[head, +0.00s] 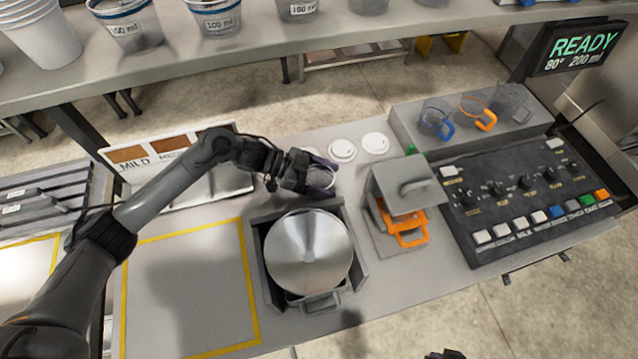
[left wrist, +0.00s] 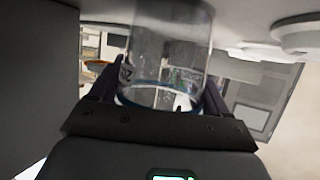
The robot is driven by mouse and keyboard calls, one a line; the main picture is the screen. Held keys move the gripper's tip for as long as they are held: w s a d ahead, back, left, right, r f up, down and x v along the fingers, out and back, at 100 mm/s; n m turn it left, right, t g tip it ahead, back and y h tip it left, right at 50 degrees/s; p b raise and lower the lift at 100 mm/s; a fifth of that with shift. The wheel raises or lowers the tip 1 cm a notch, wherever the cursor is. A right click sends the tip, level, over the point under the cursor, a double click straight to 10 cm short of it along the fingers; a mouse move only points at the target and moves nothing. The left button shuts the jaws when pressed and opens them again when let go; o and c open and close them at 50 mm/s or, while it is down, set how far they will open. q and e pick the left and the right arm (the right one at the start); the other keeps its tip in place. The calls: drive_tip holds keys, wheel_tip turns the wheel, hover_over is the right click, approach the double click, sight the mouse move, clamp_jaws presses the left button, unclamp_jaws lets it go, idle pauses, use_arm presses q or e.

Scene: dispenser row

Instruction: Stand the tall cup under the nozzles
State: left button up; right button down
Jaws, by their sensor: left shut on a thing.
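My left gripper (head: 322,178) is shut on a clear cup (left wrist: 170,50) behind the steel pot. In the left wrist view the cup is transparent, with a blue band near the fingers and a partly hidden label. The cup (head: 321,179) is mostly hidden by the fingers in the head view. Right of the pot stands a grey hooded unit (head: 405,185) with an orange-handled piece (head: 408,232) beneath its hood. I cannot make out any nozzles. A small dark tip at the bottom edge of the head view may be my right gripper (head: 445,355); its fingers cannot be made out.
A steel pot with a conical lid (head: 308,250) sits in a dark frame. White round lids (head: 343,150) lie behind. Coloured-handled mugs stand on a grey ledge (head: 405,125) beside a button panel (head: 530,200). Labelled cups line the shelf (head: 190,58). The yellow-outlined area (head: 185,290) is clear.

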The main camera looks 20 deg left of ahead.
use_arm(q)
drive_tip(key=shift+c, duration=0.9)
drive_tip(key=shift+r, duration=0.25)
drive_tip(key=d+r+n+t+y+p, duration=0.2)
drive_tip(key=r+n+t+p, duration=0.1)
drive_tip(key=r+p, duration=0.7)
drive_tip(key=d+r+n+t+y+p, duration=0.2)
drive_tip(key=r+n+t+p, duration=0.15)
drive_tip(key=r+p, duration=0.65)
drive_tip(key=s+a+r+n+t+y+p, duration=0.3)
drive_tip(key=s+a+r+n+y+p, duration=0.2)
drive_tip(key=s+a+n+y+p, duration=0.3)
drive_tip(key=s+a+y+p, duration=0.1)
drive_tip(key=s+a+p, duration=0.1)
drive_tip(key=p, duration=0.1)
drive_tip(key=shift+r+p, duration=0.3)
drive_tip(key=shift+r, duration=0.05)
